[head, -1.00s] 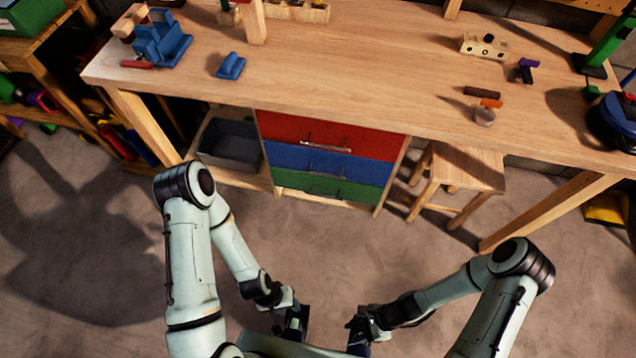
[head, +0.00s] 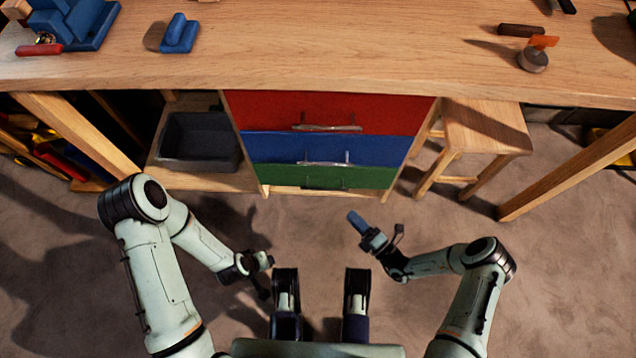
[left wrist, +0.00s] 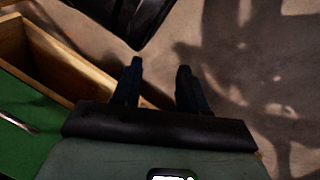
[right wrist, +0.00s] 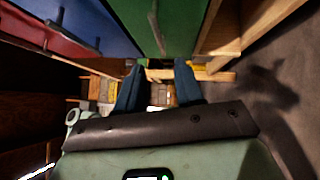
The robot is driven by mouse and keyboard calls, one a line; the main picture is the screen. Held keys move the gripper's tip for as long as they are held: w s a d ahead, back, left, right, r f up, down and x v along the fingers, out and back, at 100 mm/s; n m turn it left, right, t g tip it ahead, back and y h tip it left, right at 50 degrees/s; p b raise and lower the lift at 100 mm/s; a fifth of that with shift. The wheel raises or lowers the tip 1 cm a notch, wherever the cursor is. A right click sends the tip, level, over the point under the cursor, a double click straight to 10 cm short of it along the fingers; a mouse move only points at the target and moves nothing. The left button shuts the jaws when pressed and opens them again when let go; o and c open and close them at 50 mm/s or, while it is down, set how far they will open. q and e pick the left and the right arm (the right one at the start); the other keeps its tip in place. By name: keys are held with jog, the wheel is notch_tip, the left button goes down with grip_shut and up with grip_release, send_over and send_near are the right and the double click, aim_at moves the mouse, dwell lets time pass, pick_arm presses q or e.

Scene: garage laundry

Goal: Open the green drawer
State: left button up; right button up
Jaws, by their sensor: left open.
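The green drawer (head: 320,176) is the lowest of three coloured drawers under the workbench and looks shut in the head view. Its dark bar handle (head: 325,184) runs across its front. My right gripper (head: 358,222) is in front of the unit, a little right of that handle and apart from it. In the right wrist view its fingers (right wrist: 158,78) are spread and empty, with the green front (right wrist: 180,25) and handle (right wrist: 156,32) beyond. My left gripper (head: 264,262) is lower and left; in the left wrist view its fingers (left wrist: 159,78) are spread and empty.
The red drawer (head: 280,110) and blue drawer (head: 275,148) sit above the green one. A dark bin (head: 198,140) stands on the shelf at left, a wooden stool (head: 485,128) at right. The floor (head: 430,215) in front is clear.

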aim_at(326, 188)
jog(key=b+x, duration=0.2)
jog(key=x, duration=1.1)
jog(key=shift+a+r, duration=0.15)
pick_arm(q)
jog(key=shift+g, duration=0.7)
jog(key=s+f, duration=0.3)
jog(key=s, duration=0.1)
jog(key=shift+a+f, duration=0.25)
jog(key=shift+a, duration=0.05)
pick_arm(e)
grip_shut()
